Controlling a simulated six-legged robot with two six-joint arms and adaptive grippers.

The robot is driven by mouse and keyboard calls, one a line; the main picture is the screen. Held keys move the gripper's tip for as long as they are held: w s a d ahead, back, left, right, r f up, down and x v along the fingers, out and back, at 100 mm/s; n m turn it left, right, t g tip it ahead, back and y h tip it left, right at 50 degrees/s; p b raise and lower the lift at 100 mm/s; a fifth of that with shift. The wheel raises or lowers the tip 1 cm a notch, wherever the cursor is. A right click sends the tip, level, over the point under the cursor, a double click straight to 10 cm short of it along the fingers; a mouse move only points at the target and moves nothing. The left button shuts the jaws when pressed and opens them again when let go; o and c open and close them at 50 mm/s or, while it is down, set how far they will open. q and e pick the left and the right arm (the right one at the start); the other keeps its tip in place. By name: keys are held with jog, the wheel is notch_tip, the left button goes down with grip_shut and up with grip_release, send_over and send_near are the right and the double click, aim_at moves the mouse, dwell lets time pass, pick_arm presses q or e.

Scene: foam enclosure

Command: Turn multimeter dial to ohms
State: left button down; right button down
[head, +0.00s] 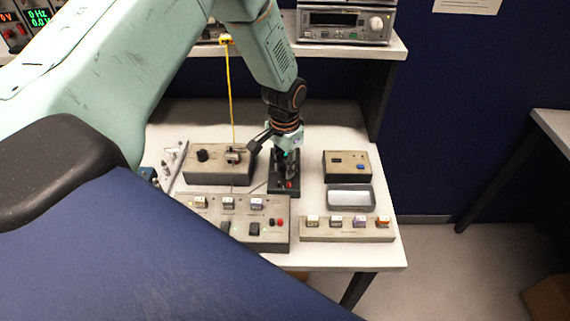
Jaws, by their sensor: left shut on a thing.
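A dark, upright-looking device, which appears to be the multimeter (284,190), stands on the white bench among beige boxes in the head view. My right gripper is not in view.
A beige box with a black knob (220,177) stands left of the multimeter. A beige switch panel (270,236) lies in front. A small box (346,163), a grey tray (351,208) and a strip of small blocks (347,231) are on the right. A yellow cable (230,90) hangs behind.

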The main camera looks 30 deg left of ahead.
aim_at(284, 168)
pick_arm(q)
jog(key=shift+r, duration=0.1)
jog(key=c, duration=1.5)
grip_release()
jog(key=o, duration=0.4)
jog(key=shift+s, duration=0.15)
jog(key=shift+o, duration=0.2)
jog(key=shift+w+r, duration=0.15)
jog(key=shift+w, duration=0.05)
notch_tip(284, 168, up, 12)
jog(key=shift+s, duration=0.15)
